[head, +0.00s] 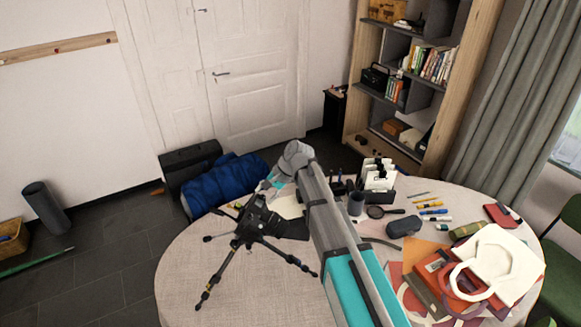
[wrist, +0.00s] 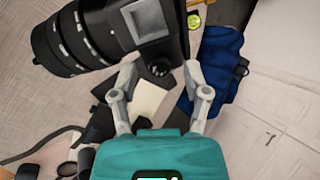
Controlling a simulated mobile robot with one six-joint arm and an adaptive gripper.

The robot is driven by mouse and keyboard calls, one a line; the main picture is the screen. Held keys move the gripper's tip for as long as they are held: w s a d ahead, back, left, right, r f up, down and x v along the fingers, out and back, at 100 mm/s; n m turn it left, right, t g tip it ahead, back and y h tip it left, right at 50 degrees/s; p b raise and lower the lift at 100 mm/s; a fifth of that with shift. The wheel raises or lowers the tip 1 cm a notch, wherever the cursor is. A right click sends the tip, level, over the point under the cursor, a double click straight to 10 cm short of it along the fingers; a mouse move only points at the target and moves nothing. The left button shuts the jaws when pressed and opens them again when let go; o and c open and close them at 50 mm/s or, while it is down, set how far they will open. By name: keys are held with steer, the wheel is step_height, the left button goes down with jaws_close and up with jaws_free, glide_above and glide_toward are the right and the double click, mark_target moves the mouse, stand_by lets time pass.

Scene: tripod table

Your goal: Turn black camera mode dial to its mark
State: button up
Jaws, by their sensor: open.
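The black camera (head: 262,218) sits on a small black tripod (head: 228,262) whose legs are spread on the round table. In the wrist view the camera (wrist: 95,35) fills the upper left, with its ribbed lens pointing left and a grey square plate on top. The black mode dial cannot be made out clearly in either view. My gripper (wrist: 160,72) is open, its two grey fingers spread apart with nothing seen held between them. The fingertips appear close to the camera's body edge; I cannot tell whether they touch it. In the head view my arm hides part of the camera's surroundings.
The round table (head: 190,270) has free cloth at left. At right are a glasses case (head: 403,227), a magnifier (head: 385,211), pens and a cream bag (head: 500,262). A pen organizer (head: 378,180) stands behind my arm. A blue bag (head: 222,182) lies beyond the table.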

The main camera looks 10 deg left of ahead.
steer(key=shift+m, duration=0.4)
steer(key=shift+d+r, duration=0.1)
steer(key=shift+r, duration=0.1)
steer(key=p+v, duration=1.1)
steer(key=v, duration=0.2)
steer(key=shift+d, duration=0.25)
steer(key=shift+s+d, duration=0.1)
steer(key=s+d+f+n+h+b, duration=0.1)
steer(key=s+d+f+h+b, duration=0.1)
steer(key=s+d+f+b, duration=0.3)
steer(key=s+d+f+n+h+b, duration=0.2)
steer(key=s+d+f+b, duration=0.3)
steer(key=d, duration=0.7)
steer(key=s+d+f+n+t+h+b, duration=0.1)
steer(key=s+d+f+n+h+b, duration=0.1)
steer(key=s+d+f+b, duration=0.3)
steer(key=s+d+f, duration=0.2)
steer(key=d+f, duration=0.2)
steer(key=shift+h, duration=0.3)
